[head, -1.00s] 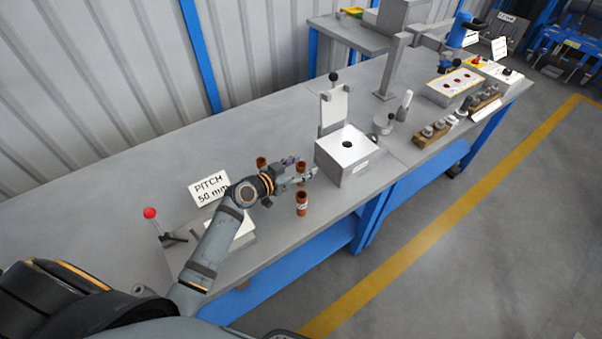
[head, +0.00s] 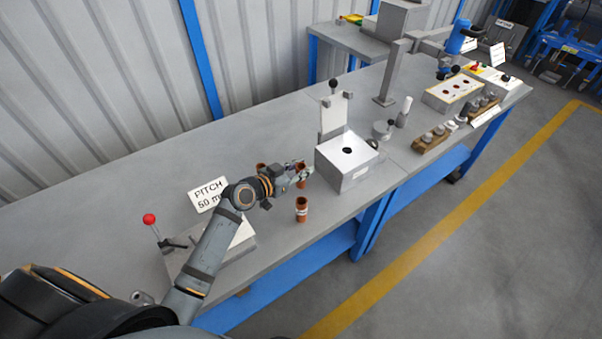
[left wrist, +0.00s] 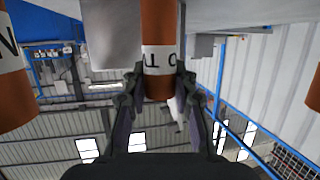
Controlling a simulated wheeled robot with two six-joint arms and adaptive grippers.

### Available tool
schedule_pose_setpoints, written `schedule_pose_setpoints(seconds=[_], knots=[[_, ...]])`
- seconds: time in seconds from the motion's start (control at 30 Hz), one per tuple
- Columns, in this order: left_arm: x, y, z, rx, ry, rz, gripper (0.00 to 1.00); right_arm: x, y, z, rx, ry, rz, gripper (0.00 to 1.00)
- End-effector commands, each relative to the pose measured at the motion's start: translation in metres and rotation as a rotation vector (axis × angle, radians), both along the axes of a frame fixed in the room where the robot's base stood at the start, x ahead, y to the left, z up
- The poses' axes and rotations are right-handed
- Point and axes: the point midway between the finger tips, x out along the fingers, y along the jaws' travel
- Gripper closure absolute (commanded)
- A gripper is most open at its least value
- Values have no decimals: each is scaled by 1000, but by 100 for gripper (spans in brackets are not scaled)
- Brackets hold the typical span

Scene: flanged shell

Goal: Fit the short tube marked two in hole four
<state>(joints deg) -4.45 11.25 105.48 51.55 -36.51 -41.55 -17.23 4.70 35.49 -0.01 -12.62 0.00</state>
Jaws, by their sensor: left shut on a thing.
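Several orange-brown short tubes with white labels stand near the front of the bench. My left gripper (head: 300,174) is shut on one tube (head: 301,168), which also shows between the fingers in the left wrist view (left wrist: 158,90). Its label is upside down there and only partly readable, with letters like O and T. Another tube (head: 301,210) stands nearer the front edge and a third (head: 261,168) is partly hidden behind my arm. A grey block with a white top and one dark hole (head: 344,165) stands just right of the gripper. I cannot read which hole is four. My right gripper is not in view.
A sign reading PITCH 50 mm (head: 208,193) and a red-knobbed lever (head: 149,218) are at the left. A grey post (head: 388,75), a panel with several holes (head: 453,92) and wooden racks (head: 430,139) are further right. The bench behind the tubes is clear.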

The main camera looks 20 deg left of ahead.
Motion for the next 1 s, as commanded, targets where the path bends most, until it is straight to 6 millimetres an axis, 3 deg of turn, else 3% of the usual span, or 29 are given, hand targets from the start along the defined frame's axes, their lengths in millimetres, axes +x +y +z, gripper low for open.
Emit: schedule_pose_setpoints(seconds=[0.03,0.27,0.4,0.6,1.0], knots=[[1,0,14,3,-9,-1,100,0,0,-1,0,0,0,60],[-49,-19,75,0,-7,-2,100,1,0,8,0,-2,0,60],[-84,-32,87,-5,-2,1,100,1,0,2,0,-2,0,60],[-119,-45,106,-8,0,3,100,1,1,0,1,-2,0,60],[-131,-49,112,-1,-3,1,100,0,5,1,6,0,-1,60]])
